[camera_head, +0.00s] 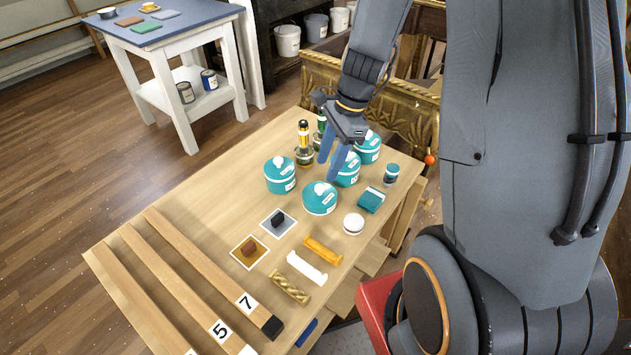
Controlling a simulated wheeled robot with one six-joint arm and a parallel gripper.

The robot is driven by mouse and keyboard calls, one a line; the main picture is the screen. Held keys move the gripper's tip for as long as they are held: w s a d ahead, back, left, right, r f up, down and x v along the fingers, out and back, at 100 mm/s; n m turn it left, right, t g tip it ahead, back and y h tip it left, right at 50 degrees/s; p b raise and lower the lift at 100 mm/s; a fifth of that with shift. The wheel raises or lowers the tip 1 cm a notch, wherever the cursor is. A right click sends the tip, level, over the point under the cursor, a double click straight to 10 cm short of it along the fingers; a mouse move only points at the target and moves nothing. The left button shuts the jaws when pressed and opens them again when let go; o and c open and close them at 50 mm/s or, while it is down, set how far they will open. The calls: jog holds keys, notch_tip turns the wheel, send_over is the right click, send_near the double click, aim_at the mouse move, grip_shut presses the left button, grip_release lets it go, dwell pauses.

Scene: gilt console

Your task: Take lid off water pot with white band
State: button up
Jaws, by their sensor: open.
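Several teal pots with white knobs and pale markings stand close together on the wooden table. One pot (280,177) is at the left, one (320,199) at the front, one (350,172) beside my fingers and one (369,147) at the back right. The left pot shows a pale line around its side, but I cannot tell for sure which pot has the white band. My gripper (328,170) is open, its blue fingers pointing down among the pots and partly hiding the one beside them. I see nothing between the fingers; contact with a pot is unclear.
A small jar (391,173), a teal box (371,200) and a white round pot (353,222) stand right of the pots. Bottles (304,140) stand behind. Cards, moulding pieces and wooden strips (200,262) lie in front. The table's left side (215,190) is clear.

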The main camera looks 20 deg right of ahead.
aim_at(320, 187)
jog(key=x, duration=0.2)
jog(key=shift+s+d+f, duration=0.1)
jog(key=shift+d+f, duration=0.05)
jog(key=shift+f, duration=0.2)
jog(key=shift+x, duration=2.3)
grip_shut()
jog(key=shift+r, duration=0.1)
